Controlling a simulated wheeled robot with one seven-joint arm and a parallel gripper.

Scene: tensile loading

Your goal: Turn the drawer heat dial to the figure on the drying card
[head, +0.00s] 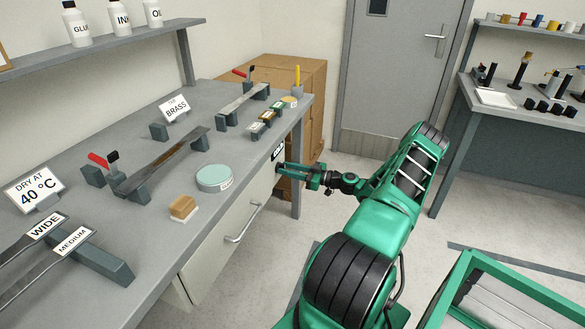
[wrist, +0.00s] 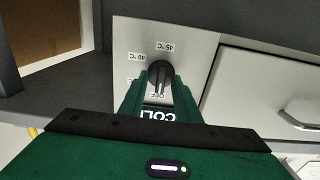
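The drying card (head: 38,190) stands at the left of the bench and reads "DRY AT 40 °C". The heat dial (wrist: 160,74) is a black knob on a pale panel (wrist: 190,45) beside the drawer front (head: 225,240). Labels around it include 45 °C, 40 °C and OFF; its pale mark seems to point towards OFF. My gripper (wrist: 160,84) has its green fingers apart, one at each side of the knob; I cannot tell whether they touch it. A dark plate reading "COLD", partly hidden, shows between the fingers. In the head view my gripper (head: 300,176) reaches the bench front and hides the dial.
The drawer handle (head: 246,224) sticks out to the left of my gripper; it also shows in the wrist view (wrist: 300,118). A bench leg (head: 297,165) and a wooden cabinet (head: 290,85) stand close behind.

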